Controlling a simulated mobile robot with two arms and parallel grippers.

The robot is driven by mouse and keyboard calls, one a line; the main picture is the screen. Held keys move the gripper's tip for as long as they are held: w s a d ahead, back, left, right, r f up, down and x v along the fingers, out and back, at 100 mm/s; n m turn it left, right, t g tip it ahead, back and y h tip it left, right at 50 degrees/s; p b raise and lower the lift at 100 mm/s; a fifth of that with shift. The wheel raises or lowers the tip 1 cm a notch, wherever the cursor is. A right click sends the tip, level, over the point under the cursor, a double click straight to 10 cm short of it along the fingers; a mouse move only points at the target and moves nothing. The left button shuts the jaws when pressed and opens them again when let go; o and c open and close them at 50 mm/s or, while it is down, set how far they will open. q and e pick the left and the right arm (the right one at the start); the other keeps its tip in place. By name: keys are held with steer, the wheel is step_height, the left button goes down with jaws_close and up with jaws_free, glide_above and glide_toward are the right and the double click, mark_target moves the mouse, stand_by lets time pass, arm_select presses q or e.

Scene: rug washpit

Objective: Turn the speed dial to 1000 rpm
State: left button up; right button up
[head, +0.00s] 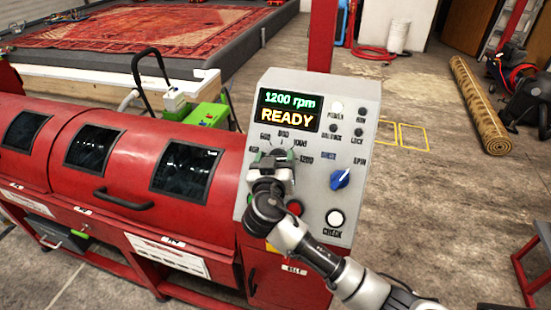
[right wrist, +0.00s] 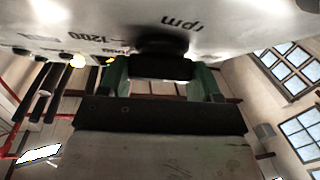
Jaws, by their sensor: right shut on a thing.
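The grey control panel (head: 352,115) stands at the right end of the red machine. Its display (head: 290,109) reads "1200 rpm" and "READY". The speed scale around the dial is marked 400, 600, 800, 1000 and 1200. My right gripper (head: 272,168) is at the panel and covers most of the dial, so its pointer is hidden. In the right wrist view the dark speed dial (right wrist: 162,46) sits between the fingers of my right gripper (right wrist: 162,76), which is shut on it. "1200" and "rpm" show on the panel there. My left gripper is out of view.
A blue knob (head: 340,178) marked DRUM and SPIN sits right of the dial. A red button (head: 295,207) is close below my gripper, and a white CHECK button (head: 335,217) is lower right. Small lamps line the panel's top right. The red drum machine (head: 120,165) extends left.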

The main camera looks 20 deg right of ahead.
steer(key=n+y+p, duration=0.1)
steer(key=n+y, duration=0.1)
steer(key=shift+r+n, duration=0.1)
steer(key=shift+n, duration=0.3)
steer(key=shift+r+n+y+p, duration=0.1)
steer(key=shift+n+y+p, duration=0.65)
steer(key=shift+n, duration=0.25)
steer(key=n+y+p, duration=0.2)
steer(key=n+p, duration=0.1)
steer(key=shift+n+y+p, duration=0.55)
steer(key=shift+n+p, duration=0.35)
steer(key=shift+n, duration=0.1)
steer(key=o, duration=0.9)
steer(key=shift+f, duration=0.2)
steer(key=shift+s, duration=0.1)
